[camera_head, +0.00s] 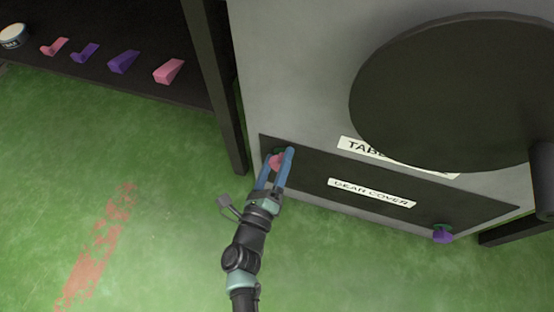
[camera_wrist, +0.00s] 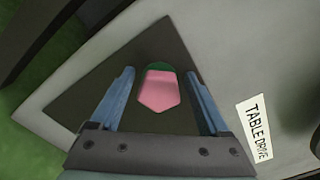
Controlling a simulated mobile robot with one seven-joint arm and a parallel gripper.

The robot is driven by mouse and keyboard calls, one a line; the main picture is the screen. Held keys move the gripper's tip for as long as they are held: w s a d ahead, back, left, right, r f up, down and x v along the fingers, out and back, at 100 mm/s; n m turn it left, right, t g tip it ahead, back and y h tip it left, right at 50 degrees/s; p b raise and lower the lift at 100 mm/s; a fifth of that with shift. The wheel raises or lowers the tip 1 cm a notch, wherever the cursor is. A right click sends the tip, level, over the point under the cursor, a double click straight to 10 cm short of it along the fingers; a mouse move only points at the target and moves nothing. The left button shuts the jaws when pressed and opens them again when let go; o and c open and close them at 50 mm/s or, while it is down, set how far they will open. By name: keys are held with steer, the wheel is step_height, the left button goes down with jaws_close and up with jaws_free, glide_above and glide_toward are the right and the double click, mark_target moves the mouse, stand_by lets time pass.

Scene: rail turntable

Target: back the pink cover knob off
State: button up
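The pink cover knob (camera_head: 277,161) sits at the upper left corner of the dark gear cover (camera_head: 310,181). In the wrist view the pink knob (camera_wrist: 158,91) has a pointed end and a green piece (camera_wrist: 157,67) behind it. My gripper (camera_head: 277,158) reaches the cover with its two blue fingers on either side of the knob. In the wrist view my gripper (camera_wrist: 160,85) is open, with a visible gap between each finger and the knob. A purple knob (camera_head: 443,235) with green behind it is at the cover's lower right corner.
A round dark table (camera_head: 450,85) overhangs the grey housing (camera_head: 300,70) on the right. A dark shelf (camera_head: 110,85) at upper left holds pink and purple pieces and a round tin (camera_head: 13,36). A dark post (camera_head: 215,90) stands between. Green floor is clear at left.

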steer(key=c, duration=1.1)
steer(key=shift+c, duration=0.2)
steer(key=shift+n, duration=0.3)
steer(key=n+p, duration=0.1)
steer(key=n, duration=0.3)
steer(key=shift+a+f+n+p, duration=0.1)
steer(key=shift+n+p, duration=0.25)
steer(key=shift+n, duration=0.05)
steer(key=n, duration=0.2)
steer(key=n+p, duration=0.1)
steer(key=n, duration=0.3)
steer(key=shift+f, duration=0.25)
steer(key=n, duration=0.3)
steer(key=n+p, duration=0.1)
steer(key=n, duration=0.2)
steer(key=shift+s+f+p, duration=0.1)
steer(key=shift+f+p, duration=0.1)
steer(key=shift+p, duration=0.1)
steer(key=n, duration=0.4)
steer(key=n+p, duration=0.1)
steer(key=shift+d+f+n, duration=0.1)
steer(key=shift+d+n, duration=0.25)
steer(key=shift+n, duration=0.05)
